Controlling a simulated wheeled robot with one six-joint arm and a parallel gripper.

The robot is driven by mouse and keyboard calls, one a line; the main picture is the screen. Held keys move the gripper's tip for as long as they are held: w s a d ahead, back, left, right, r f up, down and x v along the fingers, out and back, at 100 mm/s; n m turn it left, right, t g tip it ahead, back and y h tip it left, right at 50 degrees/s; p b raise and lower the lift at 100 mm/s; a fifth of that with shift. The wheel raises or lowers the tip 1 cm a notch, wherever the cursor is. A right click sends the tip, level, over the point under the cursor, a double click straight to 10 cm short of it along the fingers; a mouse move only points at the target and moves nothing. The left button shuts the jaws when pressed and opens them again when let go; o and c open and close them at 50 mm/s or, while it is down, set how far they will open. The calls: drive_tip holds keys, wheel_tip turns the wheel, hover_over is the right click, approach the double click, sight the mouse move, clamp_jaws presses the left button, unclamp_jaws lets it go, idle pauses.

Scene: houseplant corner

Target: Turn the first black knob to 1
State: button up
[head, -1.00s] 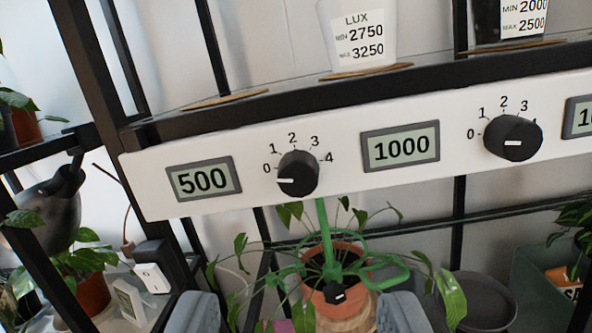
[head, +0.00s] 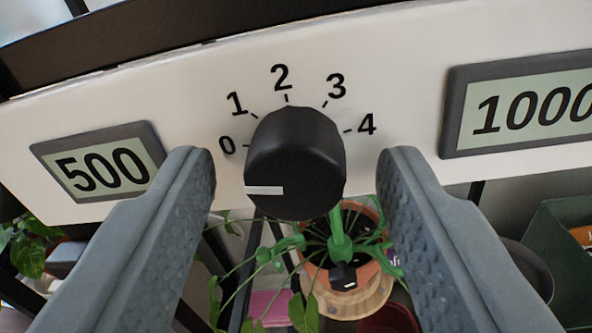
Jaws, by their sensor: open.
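The first black knob (head: 295,160) sits on the white panel (head: 400,60), with a scale from 0 to 4 around its top. Its white mark points left, on the side of the 0. The left display (head: 102,162) reads 500 and the right display (head: 525,105) reads 1000. My gripper (head: 297,170) is open, with one grey finger on each side of the knob. A gap shows between each finger and the knob; I cannot tell how far the tips are from the panel.
A potted plant with a green support (head: 338,235) stands below the panel, behind the knob. A dark shelf edge (head: 130,50) runs above the panel. A dark green box (head: 565,240) is at the lower right.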

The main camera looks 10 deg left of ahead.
drive_tip(key=c, duration=1)
drive_tip(key=m, duration=0.4)
drive_tip(key=shift+m, duration=1.9)
drive_tip(key=shift+f, duration=0.1)
drive_tip(key=o, duration=1)
